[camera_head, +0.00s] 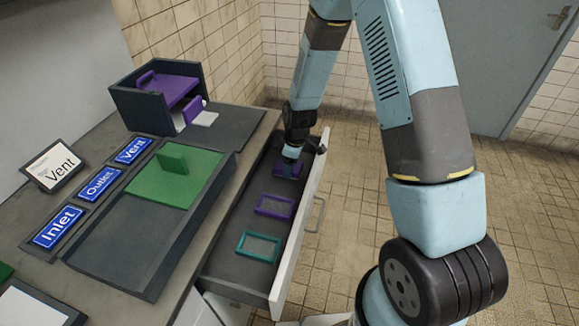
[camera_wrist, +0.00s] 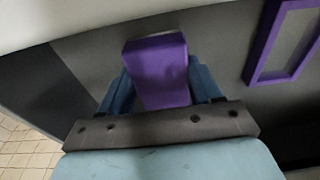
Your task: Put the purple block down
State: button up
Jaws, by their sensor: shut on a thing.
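The purple block (camera_wrist: 158,70) is between the two blue fingers of my gripper (camera_wrist: 160,88) in the wrist view. The gripper is shut on it. In the head view my gripper (camera_head: 290,158) reaches down into the far part of an open drawer (camera_head: 240,268). The block (camera_head: 288,170) shows there below the fingers, small and partly hidden by the gripper. I cannot tell whether it touches the drawer floor. A purple frame (camera_head: 275,207) lies on the drawer floor nearer the front; it also shows in the wrist view (camera_wrist: 262,50).
A teal frame (camera_head: 259,247) lies nearest in the drawer. On the counter are a tray with a green panel (camera_head: 180,178), a dark box with purple parts (camera_head: 165,88), and blue signs (camera_head: 58,227). The drawer's white front wall (camera_head: 299,230) stands close to my gripper.

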jog(key=shift+f, duration=0.35)
jog(key=o, duration=0.9)
jog(key=shift+o, duration=0.2)
